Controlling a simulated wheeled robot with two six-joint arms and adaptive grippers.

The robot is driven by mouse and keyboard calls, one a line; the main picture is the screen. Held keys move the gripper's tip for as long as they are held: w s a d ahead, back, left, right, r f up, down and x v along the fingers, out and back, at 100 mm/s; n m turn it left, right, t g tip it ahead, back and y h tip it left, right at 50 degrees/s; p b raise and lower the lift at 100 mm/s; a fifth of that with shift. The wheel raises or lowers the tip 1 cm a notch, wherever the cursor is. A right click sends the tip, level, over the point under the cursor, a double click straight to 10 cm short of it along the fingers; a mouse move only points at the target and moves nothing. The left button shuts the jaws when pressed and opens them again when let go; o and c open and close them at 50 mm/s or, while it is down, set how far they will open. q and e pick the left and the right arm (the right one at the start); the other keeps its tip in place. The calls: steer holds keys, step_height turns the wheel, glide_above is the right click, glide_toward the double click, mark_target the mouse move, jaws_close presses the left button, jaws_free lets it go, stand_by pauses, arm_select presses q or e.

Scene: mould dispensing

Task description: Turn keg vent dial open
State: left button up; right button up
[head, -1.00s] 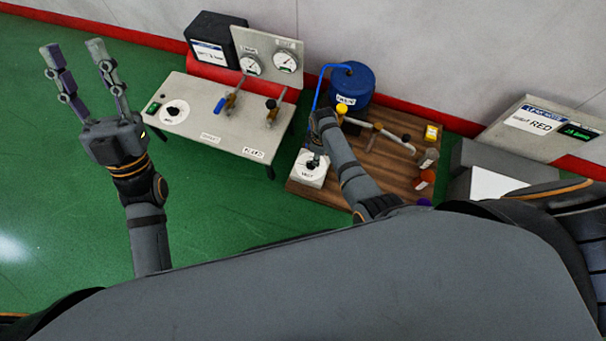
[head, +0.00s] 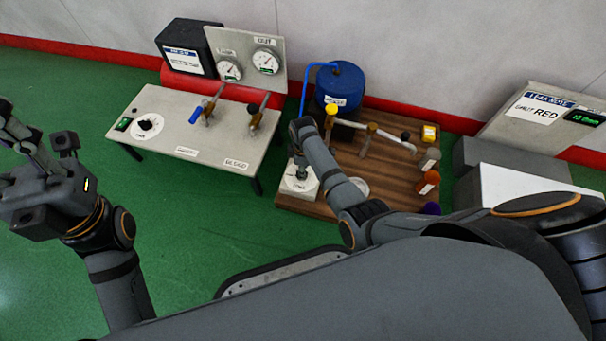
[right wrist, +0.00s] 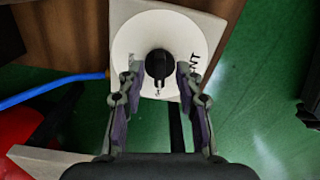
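The vent dial (right wrist: 158,25) is a white disc with a black knob (right wrist: 158,66) at its centre, and part of its "VENT" lettering shows. In the head view its white block (head: 297,190) sits at the near left corner of the wooden board. My right gripper (right wrist: 157,72) is above the dial, one finger on each side of the knob. Narrow gaps seem to show between fingertips and knob, so it looks open. The blue keg (head: 340,85) stands behind, with a blue hose (head: 304,90). My left gripper (head: 35,122) is at the left edge, fingers apart and empty.
The wooden board (head: 385,165) carries a pipe with valves (head: 372,130) and several small coloured containers. A grey table (head: 170,120) to the left holds another dial (head: 148,126), two valves and gauges. Green floor lies open between my arms.

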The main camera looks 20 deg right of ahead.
steer(key=shift+f, duration=0.45)
jaws_close()
